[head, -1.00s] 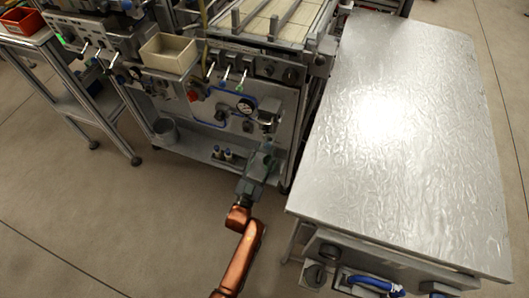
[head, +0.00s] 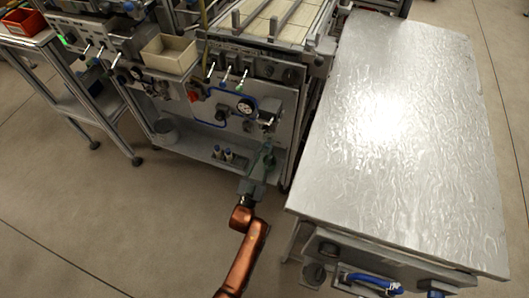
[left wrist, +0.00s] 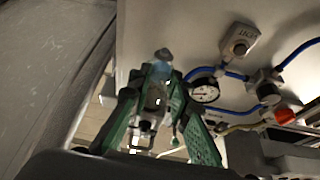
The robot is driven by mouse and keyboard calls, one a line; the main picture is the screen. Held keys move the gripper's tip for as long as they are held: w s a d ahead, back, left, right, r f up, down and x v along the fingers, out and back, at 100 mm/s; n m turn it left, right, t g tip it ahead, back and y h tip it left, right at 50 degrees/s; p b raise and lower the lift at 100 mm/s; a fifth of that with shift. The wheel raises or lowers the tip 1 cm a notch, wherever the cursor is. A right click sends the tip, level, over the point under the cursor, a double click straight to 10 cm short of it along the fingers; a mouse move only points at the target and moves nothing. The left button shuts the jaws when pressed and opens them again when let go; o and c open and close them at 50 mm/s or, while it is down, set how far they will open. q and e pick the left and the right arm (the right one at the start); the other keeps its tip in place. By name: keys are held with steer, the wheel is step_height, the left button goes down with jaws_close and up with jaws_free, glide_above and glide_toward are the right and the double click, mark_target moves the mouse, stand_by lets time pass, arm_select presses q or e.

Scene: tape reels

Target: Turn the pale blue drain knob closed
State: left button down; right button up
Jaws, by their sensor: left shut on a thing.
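The pale blue drain knob (left wrist: 163,55) shows in the left wrist view at the tips of my left gripper (left wrist: 160,72). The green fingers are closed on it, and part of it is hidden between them. In the head view my left gripper (head: 266,158) reaches in low at the right end of the grey panel, and I cannot make out the knob there. My right gripper is not in view.
A round gauge (head: 244,107) and blue tubing sit on the panel just left of my gripper. A metal-topped table (head: 400,150) stands close on the right.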

arm_select(q)
steer(key=shift+f, duration=0.1)
steer(key=c, duration=1.8)
jaws_free()
steer(key=v, duration=1.2)
